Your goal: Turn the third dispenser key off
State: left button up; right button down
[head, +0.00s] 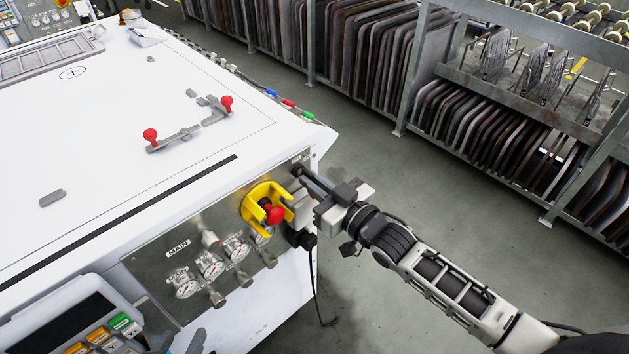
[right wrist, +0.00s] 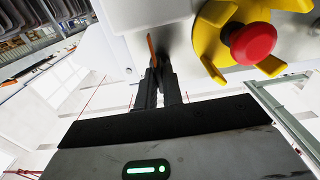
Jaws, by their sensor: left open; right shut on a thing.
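My right gripper (head: 304,184) is at the right end of the machine's front panel, just right of the yellow emergency-stop guard. In the right wrist view, its fingers (right wrist: 158,80) are shut on a thin orange key (right wrist: 151,46), seen edge-on against the pale panel. The key's base and exact turn angle are hard to make out, and in the head view the gripper hides it. I cannot tell from these views which key in the row it is. Of my left gripper (head: 182,344), only dark tips show at the bottom edge of the head view; it is open and holds nothing visible.
The red stop button (head: 273,214) in its yellow guard (head: 253,203) sits close beside my right gripper. Gauges (head: 210,265) and metal knobs (head: 217,298) line the panel further left. A control box with colored buttons (head: 119,321) is at lower left. Open floor (head: 420,190) lies right.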

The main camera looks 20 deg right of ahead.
jog(key=c, duration=1.5)
grip_release()
jog(key=shift+c, duration=0.2)
jog(key=v, duration=1.6)
jog(key=shift+p, duration=0.3)
jog(key=s+a+f+m+g+h+p, duration=0.1)
jog(key=s+a+f+m+g+h, duration=0.1)
jog(key=s+a+f+g, duration=0.3)
jog(key=a+f+h, duration=0.1)
jog(key=a, duration=0.2)
jog(key=shift+s+f+m+g+h+p, duration=0.2)
jog(key=shift+m+g+h+p, duration=0.1)
jog(key=shift+m+h+p, duration=0.1)
